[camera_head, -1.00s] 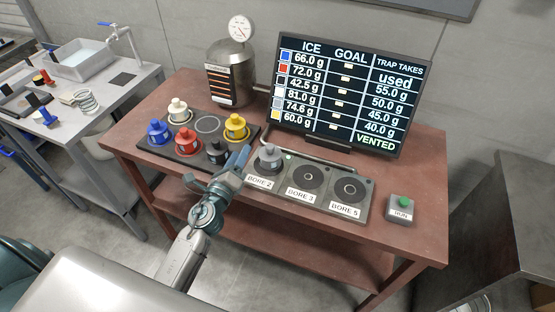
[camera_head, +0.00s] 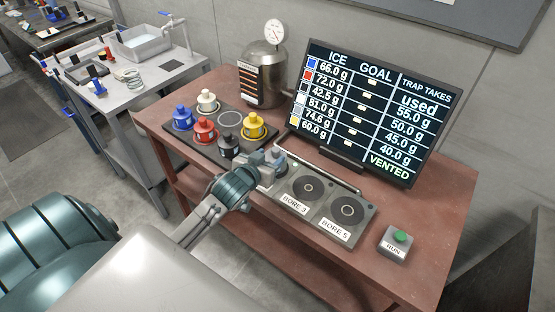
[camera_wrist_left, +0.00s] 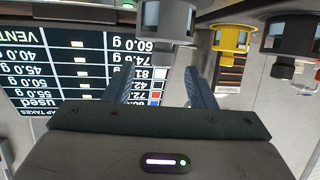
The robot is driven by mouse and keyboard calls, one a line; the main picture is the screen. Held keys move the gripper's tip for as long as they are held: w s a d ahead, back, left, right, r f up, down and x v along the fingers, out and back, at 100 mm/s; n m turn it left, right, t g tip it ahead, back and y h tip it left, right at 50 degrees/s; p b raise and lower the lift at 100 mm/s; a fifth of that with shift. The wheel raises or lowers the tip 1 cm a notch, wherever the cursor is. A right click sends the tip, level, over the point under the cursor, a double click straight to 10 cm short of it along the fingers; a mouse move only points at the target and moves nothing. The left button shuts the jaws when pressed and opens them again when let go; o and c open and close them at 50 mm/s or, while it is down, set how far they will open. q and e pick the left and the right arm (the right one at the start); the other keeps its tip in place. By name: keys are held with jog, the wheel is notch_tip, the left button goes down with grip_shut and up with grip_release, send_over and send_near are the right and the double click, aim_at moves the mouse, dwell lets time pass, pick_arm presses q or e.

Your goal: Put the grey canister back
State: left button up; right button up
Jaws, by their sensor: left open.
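The grey canister (camera_wrist_left: 166,20) shows at the top middle of the left wrist view, ahead of the two fingers. In the head view it stands at the left bore of the bore block, mostly hidden by my left gripper (camera_head: 273,160). My left gripper is open, its fingers (camera_wrist_left: 168,88) apart, close to the canister; I cannot tell whether they touch it. My right gripper is not in view.
Bore 3 (camera_head: 308,187) and bore 5 (camera_head: 347,208) are empty. A thin rail runs behind the bores. The display (camera_head: 372,110) reads VENTED. A metal vessel (camera_head: 262,80) with a gauge stands behind the tray. The RUN button box (camera_head: 393,243) is at the right.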

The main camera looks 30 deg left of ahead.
aim_at(274, 151)
pick_arm(q)
jog(key=shift+w+a+f, duration=0.1)
jog(key=shift+w+f, duration=0.05)
jog(key=shift+w, duration=0.5)
jog(key=shift+w+f, duration=0.1)
jog(key=shift+w, duration=0.2)
jog(key=shift+w+p, duration=0.25)
jog(key=shift+p, duration=0.05)
jog(key=p+x, duration=0.2)
jog(key=x, duration=0.2)
jog(key=shift+w+a, duration=0.1)
jog(key=shift+a, duration=0.1)
jog(key=shift+w+f, duration=0.1)
jog(key=shift+w, duration=0.2)
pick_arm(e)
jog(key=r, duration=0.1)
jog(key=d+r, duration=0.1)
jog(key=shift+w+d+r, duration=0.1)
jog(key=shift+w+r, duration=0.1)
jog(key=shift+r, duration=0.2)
